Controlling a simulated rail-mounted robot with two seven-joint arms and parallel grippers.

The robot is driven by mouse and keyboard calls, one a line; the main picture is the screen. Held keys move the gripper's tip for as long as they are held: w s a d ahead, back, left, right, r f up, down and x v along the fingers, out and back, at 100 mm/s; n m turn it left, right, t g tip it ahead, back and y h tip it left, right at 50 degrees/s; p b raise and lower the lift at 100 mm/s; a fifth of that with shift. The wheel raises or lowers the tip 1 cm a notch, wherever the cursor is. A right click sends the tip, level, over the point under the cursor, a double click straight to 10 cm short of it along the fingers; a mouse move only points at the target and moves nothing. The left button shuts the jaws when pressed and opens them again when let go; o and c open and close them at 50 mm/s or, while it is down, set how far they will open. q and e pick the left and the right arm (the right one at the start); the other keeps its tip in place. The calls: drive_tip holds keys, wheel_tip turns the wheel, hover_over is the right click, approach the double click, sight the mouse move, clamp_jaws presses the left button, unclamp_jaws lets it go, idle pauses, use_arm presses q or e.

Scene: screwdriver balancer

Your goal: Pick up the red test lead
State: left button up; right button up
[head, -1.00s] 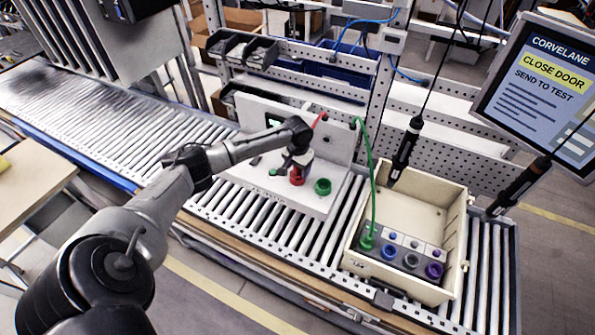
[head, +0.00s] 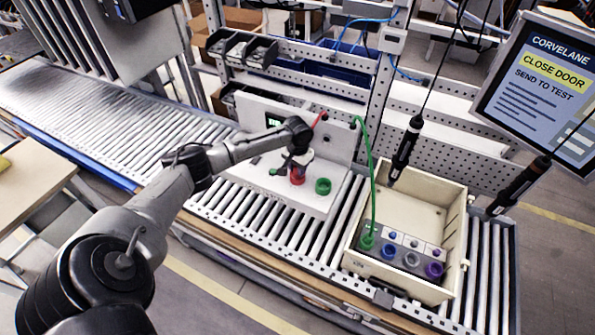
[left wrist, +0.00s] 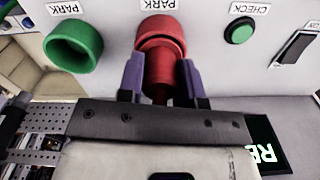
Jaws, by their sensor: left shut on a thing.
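The red test lead's plug (left wrist: 160,67) sits at the red PARK socket (left wrist: 161,28) of the white test unit, between the two fingers of my left gripper (left wrist: 160,80). The gripper is shut on the plug. In the head view my left gripper (head: 296,163) is over the red socket (head: 297,176), and its fingers partly hide the plug. A short piece of red lead (head: 321,118) shows at the back of the unit. I cannot tell whether the plug is still fully seated. My right gripper is not in view.
The green PARK socket (head: 323,186) is empty, beside the red one. A green lead (head: 371,170) runs to the cream housing (head: 452,205), which holds several coloured ports. Two hanging screwdrivers (head: 405,150) are near the housing. A screen (head: 545,85) reads CLOSE DOOR.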

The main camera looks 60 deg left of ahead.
use_arm(q)
drive_tip(key=shift+r, duration=0.15)
drive_tip(key=shift+r, duration=0.55)
wheel_tip(320, 180, up, 2)
drive_tip(key=shift+r+b, duration=0.25)
drive_tip(key=shift+b, duration=0.4)
drive_tip(key=w+d+r+b, duration=0.2)
drive_tip(key=d+r, duration=0.5)
drive_tip(key=d, duration=0.4)
drive_tip(key=shift+w+d, duration=0.15)
drive_tip(key=shift+w, duration=0.3)
drive_tip(key=shift+r, duration=0.1)
